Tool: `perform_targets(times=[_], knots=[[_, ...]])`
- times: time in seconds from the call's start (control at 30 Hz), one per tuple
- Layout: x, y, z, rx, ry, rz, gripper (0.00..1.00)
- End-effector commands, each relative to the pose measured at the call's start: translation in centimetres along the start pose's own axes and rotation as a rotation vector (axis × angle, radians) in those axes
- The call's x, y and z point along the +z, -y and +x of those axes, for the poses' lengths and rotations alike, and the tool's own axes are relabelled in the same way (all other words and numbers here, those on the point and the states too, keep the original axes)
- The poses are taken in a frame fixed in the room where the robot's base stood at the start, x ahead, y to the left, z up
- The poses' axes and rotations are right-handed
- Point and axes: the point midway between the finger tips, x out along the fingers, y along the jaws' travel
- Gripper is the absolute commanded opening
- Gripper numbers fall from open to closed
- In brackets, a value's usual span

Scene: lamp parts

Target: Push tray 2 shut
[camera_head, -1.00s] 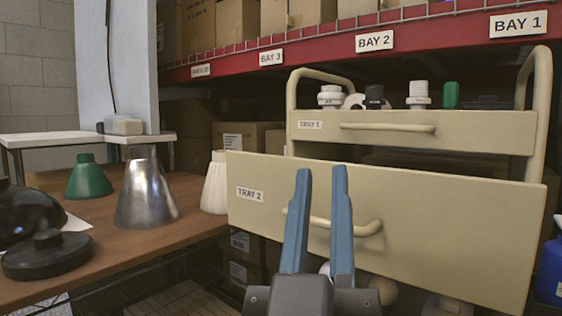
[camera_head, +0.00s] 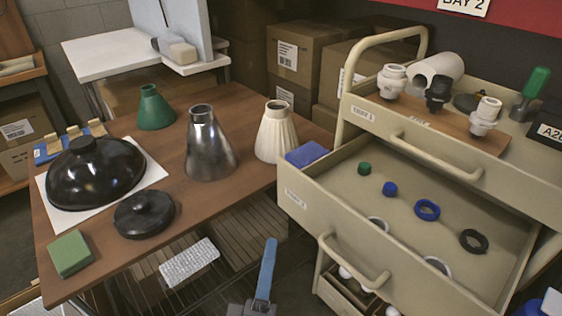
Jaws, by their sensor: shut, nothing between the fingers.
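Tray 2 (camera_head: 322,221) is a beige drawer in the cart at the right. It is pulled well out, and its inside shows from above. In it lie a green cap (camera_head: 364,168), a blue cap (camera_head: 389,188), a blue ring (camera_head: 427,210), a black ring (camera_head: 473,241) and pale rings partly hidden by the front wall. Its bar handle (camera_head: 350,265) is on the front face. My gripper (camera_head: 270,243) has blue fingers seen together as one narrow shape. It is shut and empty, left of the tray front and apart from it in the picture.
Tray 1 (camera_head: 420,153) sits above, with sockets on the cart top. A lower compartment (camera_head: 345,298) with pale round parts shows under tray 2. The wooden table (camera_head: 240,110) at left holds lamp shades, a black base and a green block (camera_head: 69,254).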

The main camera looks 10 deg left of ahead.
Motion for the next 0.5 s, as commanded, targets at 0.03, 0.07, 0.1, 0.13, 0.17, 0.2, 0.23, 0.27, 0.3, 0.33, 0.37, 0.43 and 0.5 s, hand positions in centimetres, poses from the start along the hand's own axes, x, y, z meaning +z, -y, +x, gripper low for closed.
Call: perform_targets(times=[0.03, 0.07, 0.1, 0.13, 0.17, 0.2, 0.23, 0.27, 0.3, 0.33, 0.37, 0.43, 0.5], knots=[[-0.7, -0.7, -0.7, -0.030, -0.011, -0.043, 0.00], [-0.9, -0.5, -1.0, -0.041, -0.018, -0.065, 0.00], [-1.1, -0.2, -1.4, -0.054, -0.024, -0.092, 0.00], [-1.2, 0.0, -1.6, -0.062, -0.029, -0.108, 0.00], [-1.3, 0.2, -1.8, -0.069, -0.032, -0.121, 0.00], [-1.4, 0.4, -2.1, -0.076, -0.037, -0.135, 0.00], [-1.5, 0.5, -2.2, -0.079, -0.039, -0.143, 0.00], [-1.6, 0.6, -2.2, -0.081, -0.041, -0.149, 0.00], [-1.6, 0.7, -2.2, -0.082, -0.043, -0.154, 0.00], [-1.6, 0.8, -2.1, -0.082, -0.043, -0.155, 0.00], [-1.6, 0.8, -1.9, -0.082, -0.044, -0.156, 0.00], [-1.6, 0.9, -1.2, -0.081, -0.044, -0.154, 0.00], [-1.7, 0.8, -0.3, -0.079, -0.044, -0.153, 0.00]])
